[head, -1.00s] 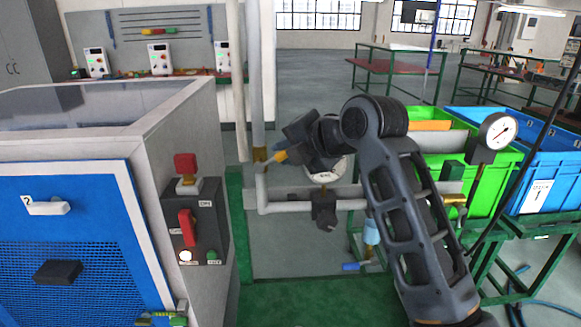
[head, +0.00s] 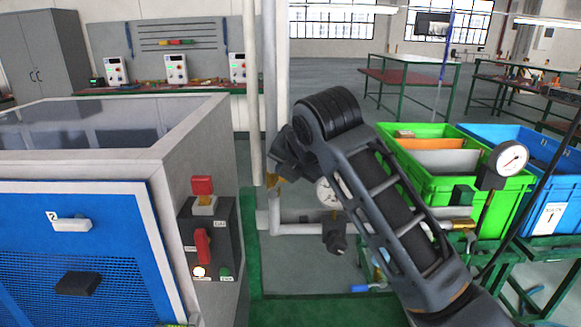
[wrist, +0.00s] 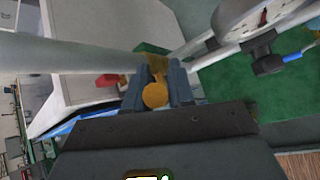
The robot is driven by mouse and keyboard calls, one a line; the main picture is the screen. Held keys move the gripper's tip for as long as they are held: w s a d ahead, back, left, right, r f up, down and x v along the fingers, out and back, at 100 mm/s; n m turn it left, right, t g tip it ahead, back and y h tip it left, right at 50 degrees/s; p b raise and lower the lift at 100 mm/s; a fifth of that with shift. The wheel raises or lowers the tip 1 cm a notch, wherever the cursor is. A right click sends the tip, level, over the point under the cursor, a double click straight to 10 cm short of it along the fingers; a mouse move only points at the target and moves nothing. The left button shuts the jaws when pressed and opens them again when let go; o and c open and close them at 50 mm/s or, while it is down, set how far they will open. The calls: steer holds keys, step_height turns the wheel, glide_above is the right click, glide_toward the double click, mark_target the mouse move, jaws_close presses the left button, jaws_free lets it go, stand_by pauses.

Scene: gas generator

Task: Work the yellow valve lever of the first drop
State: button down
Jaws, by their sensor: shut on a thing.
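The yellow valve lever (wrist: 155,95) sits between the two fingers of my gripper (wrist: 158,92) in the wrist view. The fingers are shut on it, one on each side. Behind it is the brass valve body (wrist: 155,62) on the pale vertical pipe. In the head view the brass valve (head: 273,182) shows just below my gripper (head: 276,172), at the left pipe drop (head: 275,120). The lever itself is hidden there behind the gripper, and the fingertips are hard to make out.
A round gauge (head: 327,193) and a dark fitting (head: 336,235) sit on the horizontal pipe, partly behind my arm. A blue lever (head: 360,288) is lower down. The grey machine with a red-switch control box (head: 205,240) stands left. Green (head: 440,190) and blue bins stand right.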

steer(key=c, duration=1.2)
jaws_free()
steer(key=shift+o, duration=0.7)
